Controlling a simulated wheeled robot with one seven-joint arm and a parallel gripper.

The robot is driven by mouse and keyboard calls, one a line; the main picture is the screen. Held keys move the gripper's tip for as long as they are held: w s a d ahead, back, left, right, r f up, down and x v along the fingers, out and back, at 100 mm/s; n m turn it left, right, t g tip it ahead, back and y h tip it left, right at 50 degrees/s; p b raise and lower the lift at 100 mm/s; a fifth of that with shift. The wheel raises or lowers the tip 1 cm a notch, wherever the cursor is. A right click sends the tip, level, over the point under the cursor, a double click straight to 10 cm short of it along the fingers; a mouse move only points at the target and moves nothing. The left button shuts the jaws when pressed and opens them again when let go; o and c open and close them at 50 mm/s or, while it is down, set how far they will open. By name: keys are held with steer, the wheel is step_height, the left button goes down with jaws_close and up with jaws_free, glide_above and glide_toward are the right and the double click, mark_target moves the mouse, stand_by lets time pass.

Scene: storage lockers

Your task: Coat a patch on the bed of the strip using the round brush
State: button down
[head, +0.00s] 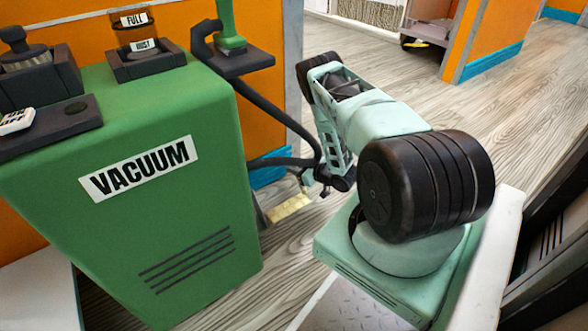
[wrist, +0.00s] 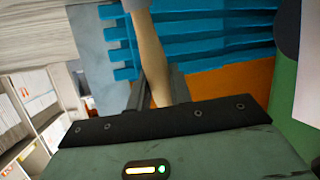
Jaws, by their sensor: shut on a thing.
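In the wrist view my gripper (wrist: 160,88) is shut on a tan, tapering handle (wrist: 148,50), which I take to be the round brush. The handle runs up out of the top edge of that view, so its brush end is not seen there. In the head view my gripper (head: 313,181) hangs low at the end of my arm, right of the green vacuum cabinet. A small pale yellow piece (head: 288,207) shows just below and left of it; I cannot tell whether it is part of the brush. I cannot make out the strip or its bed in either view.
The green vacuum cabinet (head: 130,190) stands close on the left, with a dark hose (head: 275,115) curving from its side towards my arm. Orange locker walls (head: 503,35) with blue skirting stand behind. The wood-look floor (head: 540,105) is open at the back right.

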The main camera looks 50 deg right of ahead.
steer(key=shift+r+p, duration=2.75)
steer(key=shift+r, duration=0.25)
